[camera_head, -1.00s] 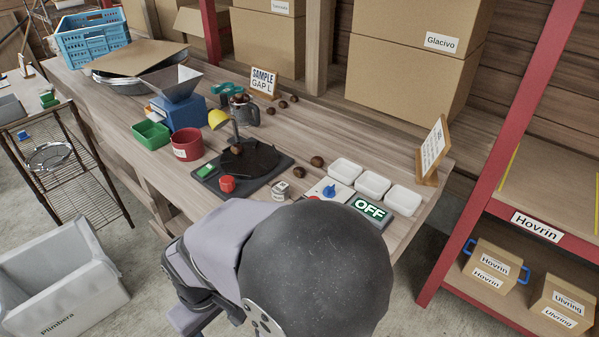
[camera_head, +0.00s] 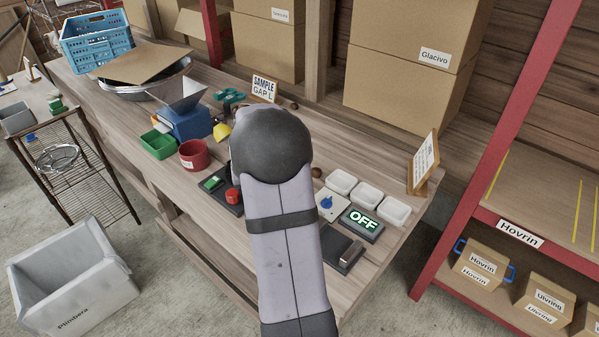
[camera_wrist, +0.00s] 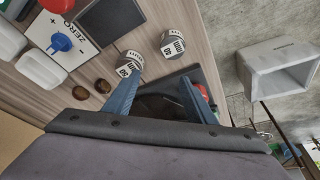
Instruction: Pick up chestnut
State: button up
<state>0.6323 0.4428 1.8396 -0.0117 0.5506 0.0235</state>
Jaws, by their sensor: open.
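In the wrist view two brown chestnuts, one (camera_wrist: 80,93) and another (camera_wrist: 103,86), lie on the wooden bench just left of my gripper (camera_wrist: 158,82). My gripper's blue fingers are apart, with nothing held between them. A dark plate (camera_wrist: 160,105) shows between and behind the fingers. In the head view one chestnut (camera_head: 317,173) shows just right of my arm, and another (camera_head: 294,105) lies farther back near the sign. My arm hides the gripper and much of the dark plate there.
Two small labelled weights, one (camera_wrist: 128,63) near the left fingertip and one (camera_wrist: 173,43) beyond, stand close. White trays (camera_head: 394,210), a lit OFF display (camera_head: 361,222) and a blue knob (camera_head: 326,202) sit right of my arm. A red pot (camera_head: 193,155) stands left.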

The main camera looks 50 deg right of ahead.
jog(key=shift+s+d+f+m+h+p, duration=0.1)
jog(key=shift+s+d+m+h+p, duration=0.25)
jog(key=shift+d, duration=2)
jog(key=shift+s+d+f+m+h+p, duration=0.15)
jog(key=shift+s+d+m+p, duration=0.25)
jog(key=shift+d, duration=1.9)
jog(key=shift+s+d+f+m+h+p, duration=0.15)
jog(key=shift+d+m+p, duration=0.4)
jog(key=shift+d, duration=1.8)
jog(key=shift+p+x, duration=1.5)
jog(key=shift+x, duration=1)
jog(key=c, duration=1.1)
